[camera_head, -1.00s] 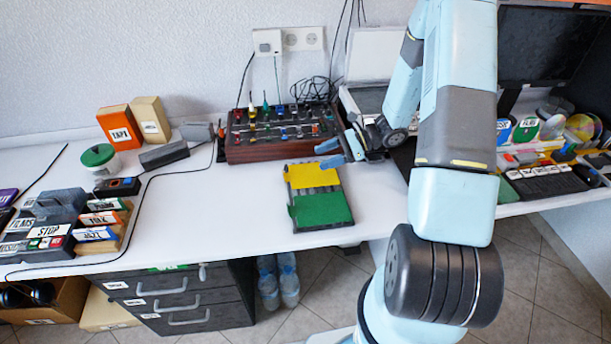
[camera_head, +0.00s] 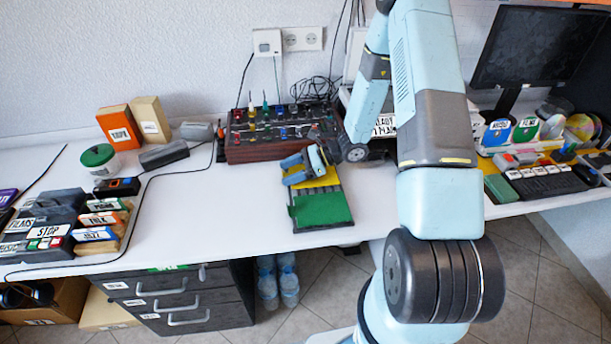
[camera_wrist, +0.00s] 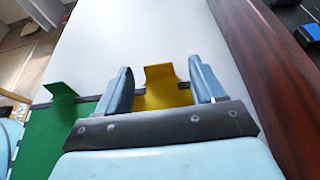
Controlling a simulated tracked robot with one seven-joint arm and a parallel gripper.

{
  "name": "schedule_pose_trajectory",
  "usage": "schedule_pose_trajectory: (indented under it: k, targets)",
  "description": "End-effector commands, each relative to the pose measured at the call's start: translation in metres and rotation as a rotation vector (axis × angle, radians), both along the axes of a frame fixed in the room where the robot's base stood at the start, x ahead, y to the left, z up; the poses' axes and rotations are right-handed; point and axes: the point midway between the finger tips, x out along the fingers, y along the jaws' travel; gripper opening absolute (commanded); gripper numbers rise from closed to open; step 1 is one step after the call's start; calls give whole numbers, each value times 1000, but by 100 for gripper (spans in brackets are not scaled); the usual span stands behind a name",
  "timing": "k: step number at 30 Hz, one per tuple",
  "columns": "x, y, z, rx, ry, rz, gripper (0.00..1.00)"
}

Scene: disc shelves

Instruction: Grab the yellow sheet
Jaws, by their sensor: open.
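The yellow sheet (camera_head: 328,179) lies at the back end of a dark tray (camera_head: 349,213) on the white table, behind a green sheet (camera_head: 320,208). My gripper (camera_head: 291,169) is over the yellow sheet and hides part of it in the head view. In the wrist view, the yellow sheet (camera_wrist: 162,88) shows between my two blue open fingers (camera_wrist: 164,87), with a raised tab standing up. The fingers are apart on either side of it, and nothing is held. I cannot tell whether they touch the sheet. The green sheet (camera_wrist: 48,135) also has a raised tab, to the left.
A dark red control panel (camera_head: 270,150) with knobs stands just behind the tray; its wooden side (camera_wrist: 270,75) is close on the right in the wrist view. The white table (camera_head: 220,205) is clear left of the tray.

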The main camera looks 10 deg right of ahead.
Motion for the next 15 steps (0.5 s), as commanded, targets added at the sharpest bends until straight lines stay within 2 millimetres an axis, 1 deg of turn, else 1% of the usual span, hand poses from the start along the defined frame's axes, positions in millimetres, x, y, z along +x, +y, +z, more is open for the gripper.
schedule_pose_trajectory:
  k: [3,10,15]
  targets:
    - [0,6,-3,-1,0,1,68]
    - [0,7,-3,0,0,0,68]
    - [0,7,-3,0,0,0,52]
